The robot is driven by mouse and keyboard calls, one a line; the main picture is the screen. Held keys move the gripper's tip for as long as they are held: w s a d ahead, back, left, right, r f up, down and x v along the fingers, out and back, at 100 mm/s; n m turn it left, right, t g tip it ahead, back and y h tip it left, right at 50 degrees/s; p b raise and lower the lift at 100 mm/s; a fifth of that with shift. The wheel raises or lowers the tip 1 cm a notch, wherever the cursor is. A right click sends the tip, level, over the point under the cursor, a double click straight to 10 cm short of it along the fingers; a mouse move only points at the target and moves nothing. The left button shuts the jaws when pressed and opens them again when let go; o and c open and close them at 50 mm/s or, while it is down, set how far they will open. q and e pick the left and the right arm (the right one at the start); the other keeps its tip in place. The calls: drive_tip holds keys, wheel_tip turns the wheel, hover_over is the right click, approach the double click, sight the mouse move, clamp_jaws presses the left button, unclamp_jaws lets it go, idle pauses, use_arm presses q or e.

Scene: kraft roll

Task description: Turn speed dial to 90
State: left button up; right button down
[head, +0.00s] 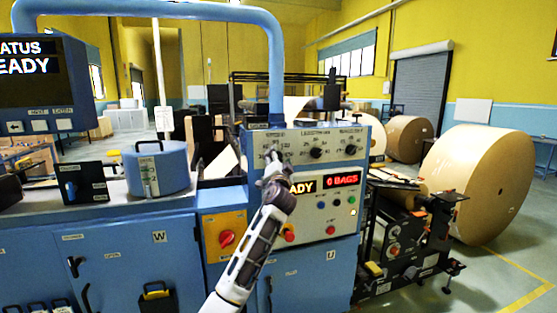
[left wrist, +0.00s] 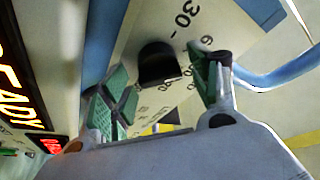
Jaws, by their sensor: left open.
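The speed dial is the left one in the row of dials on the blue and grey control panel (head: 332,223). In the head view my left gripper (head: 275,160) is in front of it and mostly hides it. In the left wrist view the dial's black knob (left wrist: 158,66) stands between the two green-padded fingers of my left gripper (left wrist: 163,78). The fingers are open, with gaps to the knob on both sides. The scale around the knob shows a clear "30" and other partly hidden numbers. I cannot tell where the dial points. My right gripper is not in view.
Two more black dials, a middle one (head: 316,153) and a right one (head: 350,150), sit beside the speed dial. Below are a red display (head: 342,180) and several buttons. A blue pipe (head: 275,70) rises above the panel. Large paper rolls (head: 470,175) stand at right.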

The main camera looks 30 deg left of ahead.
use_arm(q)
drive_tip(key=shift+c, duration=0.9)
drive_tip(key=c, duration=0.8)
drive_tip(key=shift+c, duration=0.2)
